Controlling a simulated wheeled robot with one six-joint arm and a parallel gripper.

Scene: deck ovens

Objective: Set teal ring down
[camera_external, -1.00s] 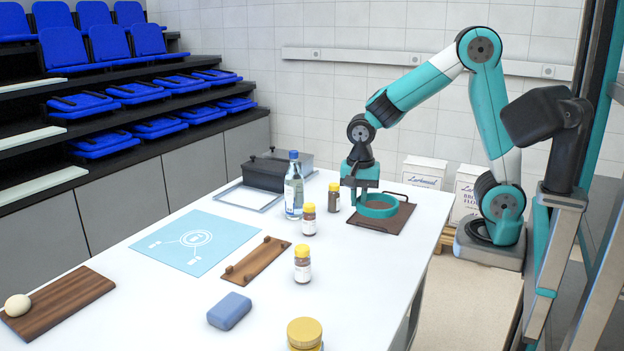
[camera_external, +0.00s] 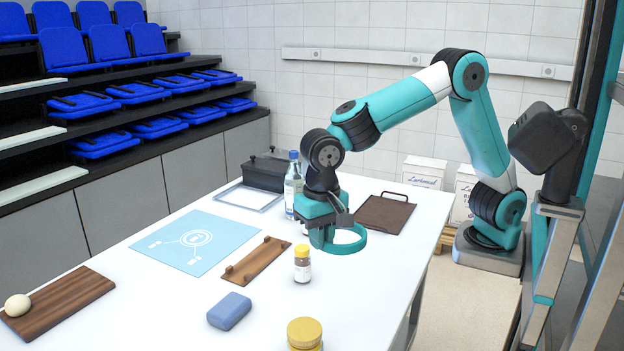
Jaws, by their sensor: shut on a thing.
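The teal ring (camera_external: 357,247) hangs from my gripper (camera_external: 328,232), which is shut on it. The ring is held level above the white table (camera_external: 385,270), to the left of the brown tray and behind the nearer small jar. The brown tray (camera_external: 386,214) with a dark handle lies bare at the table's right side.
A yellow-capped jar (camera_external: 302,266) stands close in front of the gripper. A bottle (camera_external: 293,190) stands behind it, partly hidden. A brown wooden rack (camera_external: 255,262), a blue block (camera_external: 229,311), a larger yellow-lidded jar (camera_external: 304,333) and a board (camera_external: 60,304) with a ball lie nearer.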

